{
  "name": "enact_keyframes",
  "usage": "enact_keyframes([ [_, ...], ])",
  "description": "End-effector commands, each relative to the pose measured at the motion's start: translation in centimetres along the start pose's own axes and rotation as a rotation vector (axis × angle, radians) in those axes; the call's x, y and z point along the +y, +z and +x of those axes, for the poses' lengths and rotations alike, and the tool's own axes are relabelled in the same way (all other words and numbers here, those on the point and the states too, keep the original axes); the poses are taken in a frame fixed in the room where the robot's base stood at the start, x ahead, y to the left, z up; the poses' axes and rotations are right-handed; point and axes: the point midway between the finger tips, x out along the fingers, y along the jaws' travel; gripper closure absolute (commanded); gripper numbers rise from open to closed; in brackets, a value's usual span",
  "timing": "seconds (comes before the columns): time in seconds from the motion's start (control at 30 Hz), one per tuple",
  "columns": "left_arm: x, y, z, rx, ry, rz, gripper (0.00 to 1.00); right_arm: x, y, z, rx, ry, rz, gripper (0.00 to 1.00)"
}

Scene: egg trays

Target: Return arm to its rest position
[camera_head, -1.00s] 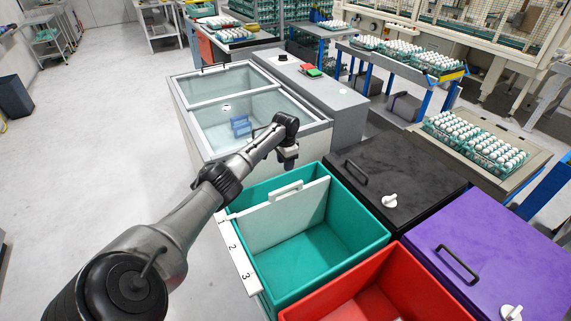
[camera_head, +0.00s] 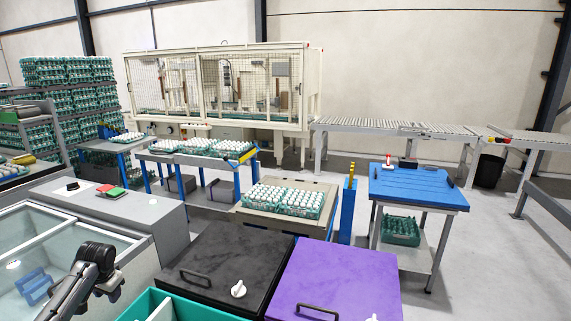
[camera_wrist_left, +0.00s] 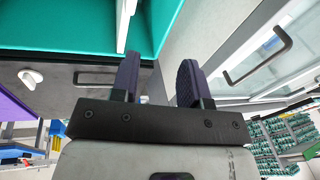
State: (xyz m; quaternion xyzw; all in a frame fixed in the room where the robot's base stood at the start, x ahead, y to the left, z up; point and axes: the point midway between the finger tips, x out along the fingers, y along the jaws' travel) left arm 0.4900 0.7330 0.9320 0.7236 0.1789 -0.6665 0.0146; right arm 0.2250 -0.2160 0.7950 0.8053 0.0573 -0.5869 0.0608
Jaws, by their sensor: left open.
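My left arm comes in at the lower left of the head view, by the glass-topped chest (camera_head: 60,250). Its wrist end bends down there, and the jaws are cut off or hidden in that view. In the left wrist view my left gripper (camera_wrist_left: 157,82) shows two dark fingers apart with nothing between them. Around it in that view are part of the teal bin (camera_wrist_left: 60,25), a black lid (camera_wrist_left: 45,95) and pale floor. My right gripper is in no view.
In the head view the teal bin (camera_head: 135,308), black lidded bin (camera_head: 225,265) and purple lidded bin (camera_head: 335,275) stand close together in front. Egg trays (camera_head: 285,200) lie on a table behind them. A blue-topped table (camera_head: 415,187) stands at right, with open floor beyond.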

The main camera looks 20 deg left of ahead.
Motion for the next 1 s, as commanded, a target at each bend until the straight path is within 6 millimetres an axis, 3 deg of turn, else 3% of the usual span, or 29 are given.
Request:
enact_keyframes([
  [0.17, 3.2, -3.8, -6.7, 0.2, -0.15, 0.053, 0.58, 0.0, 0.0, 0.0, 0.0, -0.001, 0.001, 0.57],
  [0.3, 9.8, -5.8, -12.1, 0.409, -0.233, 0.129, 0.58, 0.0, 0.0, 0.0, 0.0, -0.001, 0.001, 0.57],
  [0.47, 19.8, -3.8, -14.9, 0.609, -0.254, 0.244, 0.58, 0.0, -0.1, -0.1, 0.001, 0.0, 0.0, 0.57],
  [0.57, 26.2, -0.3, -15.3, 0.708, -0.223, 0.315, 0.58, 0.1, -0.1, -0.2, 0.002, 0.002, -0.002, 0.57],
  [0.7, 33.6, 6.9, -14.6, 0.789, -0.129, 0.393, 0.58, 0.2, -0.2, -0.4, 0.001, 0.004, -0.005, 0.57],
  [0.8, 37.5, 13.0, -13.6, 0.797, -0.032, 0.419, 0.58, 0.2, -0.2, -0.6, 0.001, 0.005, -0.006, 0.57],
  [1.0, 42.1, 24.3, -9.9, 0.662, 0.163, 0.42, 0.58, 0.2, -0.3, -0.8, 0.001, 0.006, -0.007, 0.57],
])
